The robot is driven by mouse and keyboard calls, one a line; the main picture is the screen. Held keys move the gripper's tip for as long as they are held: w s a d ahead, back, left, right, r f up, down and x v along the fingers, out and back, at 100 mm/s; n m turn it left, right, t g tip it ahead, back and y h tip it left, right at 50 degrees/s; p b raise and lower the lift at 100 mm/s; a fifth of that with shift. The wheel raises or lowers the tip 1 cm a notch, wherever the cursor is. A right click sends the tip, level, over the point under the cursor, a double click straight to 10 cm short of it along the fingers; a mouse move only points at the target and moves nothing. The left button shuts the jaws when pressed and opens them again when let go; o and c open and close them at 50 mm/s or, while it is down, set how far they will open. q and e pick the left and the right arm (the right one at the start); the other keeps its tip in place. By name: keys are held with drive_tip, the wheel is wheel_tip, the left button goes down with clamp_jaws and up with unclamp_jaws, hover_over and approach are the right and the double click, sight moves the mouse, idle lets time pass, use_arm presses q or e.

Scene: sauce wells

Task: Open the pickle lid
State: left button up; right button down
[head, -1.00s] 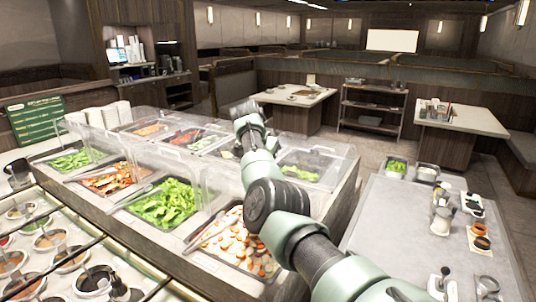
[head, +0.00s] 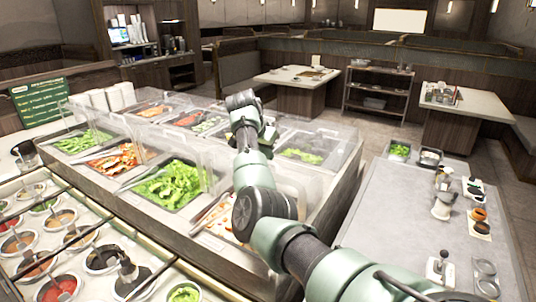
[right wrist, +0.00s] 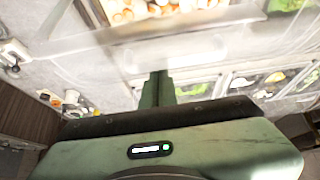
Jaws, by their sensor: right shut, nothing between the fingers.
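A salad bar (head: 160,229) holds several food bins under clear lids. I cannot tell for sure which bin holds the pickles. A clear lid (head: 318,143) covers a bin of green pieces (head: 302,156) on the right of the back row. My right gripper (head: 240,118) is over the back row, left of that bin, and hides part of the bins behind it. In the right wrist view its fingers (right wrist: 157,88) are together and empty, with blurred clear lid panels around them. I cannot tell whether they touch a lid. My left gripper is not in view.
Front bins hold green leaves (head: 170,184) and mixed vegetables (head: 112,160), with tongs beside them. Sauce wells (head: 66,287) fill the lower left. A grey counter (head: 395,225) with small containers stands at the right. My right arm crosses over the bar's right end.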

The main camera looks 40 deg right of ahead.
drive_tip(key=shift+s+a+f+h+b, duration=0.2)
drive_tip(key=shift+a+h+b, duration=0.3)
drive_tip(key=shift+b, duration=0.35)
drive_tip(key=shift+a, duration=0.25)
drive_tip(key=s+a+f+t+h+b, duration=0.1)
drive_tip(key=s+a+h+b, duration=0.2)
drive_tip(key=a+h+b, duration=0.2)
drive_tip(key=shift+a+t+b, duration=0.3)
drive_tip(key=shift+a+b, duration=1.55)
drive_tip(key=shift+a, duration=0.8)
